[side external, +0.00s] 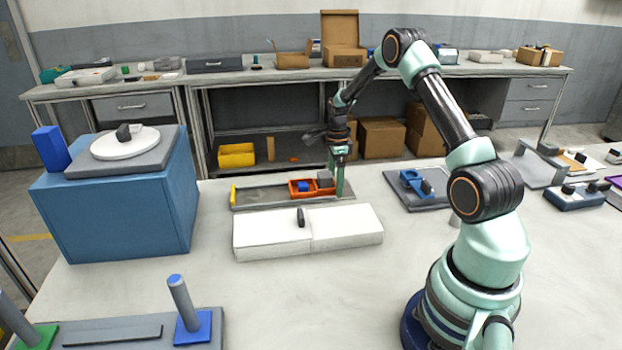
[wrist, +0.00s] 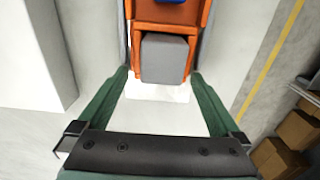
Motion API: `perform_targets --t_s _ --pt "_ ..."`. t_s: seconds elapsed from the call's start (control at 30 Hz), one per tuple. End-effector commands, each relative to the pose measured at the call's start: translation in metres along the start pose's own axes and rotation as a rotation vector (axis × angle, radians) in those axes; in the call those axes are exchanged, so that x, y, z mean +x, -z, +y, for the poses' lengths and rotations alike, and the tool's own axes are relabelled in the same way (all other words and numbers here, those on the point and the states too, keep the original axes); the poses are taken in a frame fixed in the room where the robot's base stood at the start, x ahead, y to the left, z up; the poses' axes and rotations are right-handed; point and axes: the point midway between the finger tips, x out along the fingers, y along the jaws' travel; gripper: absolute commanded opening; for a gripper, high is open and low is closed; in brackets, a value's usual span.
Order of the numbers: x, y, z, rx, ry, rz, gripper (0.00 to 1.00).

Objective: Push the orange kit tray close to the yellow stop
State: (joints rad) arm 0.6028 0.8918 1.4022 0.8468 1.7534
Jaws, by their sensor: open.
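The orange kit tray (side external: 312,195) sits in a grey channel (side external: 262,196) behind a white block. It holds a blue piece (side external: 304,187) and a grey block (side external: 325,180). The yellow stop (side external: 234,194) stands at the left end of the channel, with a bare stretch of channel between it and the tray. My gripper (side external: 340,188) is low at the tray's right end, fingers pointing down. In the wrist view my open gripper (wrist: 158,78) has its green fingers spread on either side of the tray's near end. The tray (wrist: 168,12) shows there with the grey block (wrist: 165,58) between the fingertips.
A long white block (side external: 310,235) with a dark knob lies in front of the channel. A blue box (side external: 115,210) stands at the left. A grey plate with a blue fixture (side external: 410,180) lies to the right. The bench front is mostly clear.

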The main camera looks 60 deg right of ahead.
Motion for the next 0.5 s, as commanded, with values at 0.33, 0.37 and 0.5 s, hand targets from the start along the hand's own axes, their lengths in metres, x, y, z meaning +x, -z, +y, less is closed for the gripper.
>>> perform_targets --t_s 0.33,0.37,0.5 --pt "-0.0003 -0.0003 0.0001 0.000 -0.001 0.000 0.14" --pt "-0.0003 -0.0008 0.0001 0.000 -0.001 0.000 0.14" --pt "-0.0004 -0.0070 0.0000 -0.001 0.000 0.000 0.14"
